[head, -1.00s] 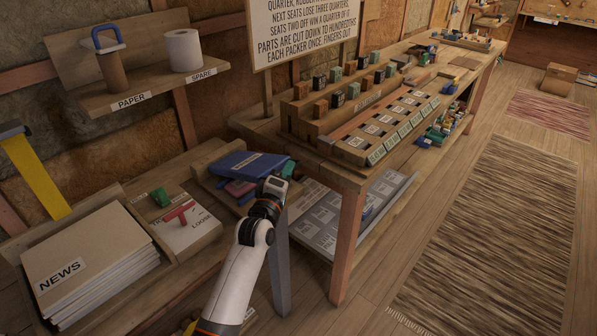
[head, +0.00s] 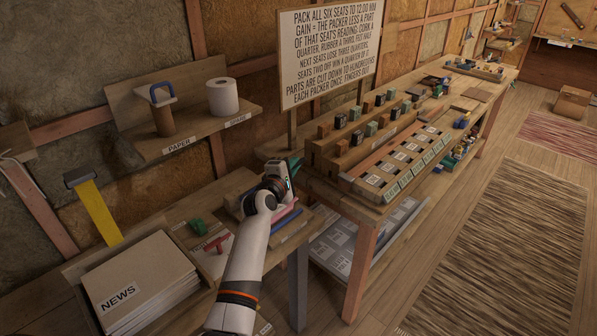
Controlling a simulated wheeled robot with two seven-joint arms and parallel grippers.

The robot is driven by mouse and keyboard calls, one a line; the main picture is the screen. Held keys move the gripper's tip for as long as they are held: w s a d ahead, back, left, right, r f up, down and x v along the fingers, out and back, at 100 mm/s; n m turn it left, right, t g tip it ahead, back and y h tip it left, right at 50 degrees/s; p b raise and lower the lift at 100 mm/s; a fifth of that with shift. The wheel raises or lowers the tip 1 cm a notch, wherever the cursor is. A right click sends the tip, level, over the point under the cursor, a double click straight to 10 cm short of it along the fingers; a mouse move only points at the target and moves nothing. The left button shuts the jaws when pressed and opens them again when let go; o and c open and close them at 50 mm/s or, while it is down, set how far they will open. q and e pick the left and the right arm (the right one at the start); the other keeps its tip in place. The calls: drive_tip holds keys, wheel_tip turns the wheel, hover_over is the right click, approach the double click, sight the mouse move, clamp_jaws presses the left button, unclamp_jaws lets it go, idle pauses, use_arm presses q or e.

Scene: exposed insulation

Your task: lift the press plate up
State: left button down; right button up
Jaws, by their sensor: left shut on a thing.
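The press (head: 228,187) is a low wooden tray on the bench, left of the long table. I take the flat blue piece (head: 286,222) there to be the press plate; only a strip of it shows, beside pink pieces, and my arm hides the rest. My left gripper (head: 282,181) is over the press, shut on what seems to be the plate. Its fingertips and the exact grip are hidden. A green piece (head: 294,165) shows just beyond the gripper. My right gripper is not in view.
A NEWS paper stack (head: 143,283) and a tray with green (head: 195,227) and red (head: 216,243) pieces lie left of my arm. The long table (head: 352,205) carries racks of blocks.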

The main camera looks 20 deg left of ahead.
use_arm(q)
drive_tip(key=shift+n, duration=0.5)
drive_tip(key=a+r+p, duration=0.1)
drive_tip(key=w+a+r, duration=0.1)
drive_tip(key=a+r, duration=0.1)
drive_tip(key=shift+a+r+p, duration=0.1)
drive_tip(key=shift+a+p, duration=0.05)
drive_tip(key=shift+p, duration=0.2)
drive_tip(key=w+a+r+b, duration=0.1)
drive_tip(key=w+a+r, duration=0.1)
drive_tip(key=a, duration=0.4)
drive_tip(key=w+a+r+n+g+b, duration=0.1)
drive_tip(key=w+a+r+b, duration=0.1)
drive_tip(key=a, duration=0.4)
drive_tip(key=shift+w+a+r+h, duration=0.15)
drive_tip(key=shift+w+a+h, duration=0.15)
drive_tip(key=shift+w, duration=0.05)
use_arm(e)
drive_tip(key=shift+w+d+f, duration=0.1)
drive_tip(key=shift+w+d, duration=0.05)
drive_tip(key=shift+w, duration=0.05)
use_arm(q)
drive_tip(key=c, duration=1.5)
unclamp_jaws()
drive_tip(key=shift+o, duration=0.2)
drive_tip(key=s+r+b, duration=0.1)
drive_tip(key=s+r, duration=0.1)
drive_tip(key=s, duration=1)
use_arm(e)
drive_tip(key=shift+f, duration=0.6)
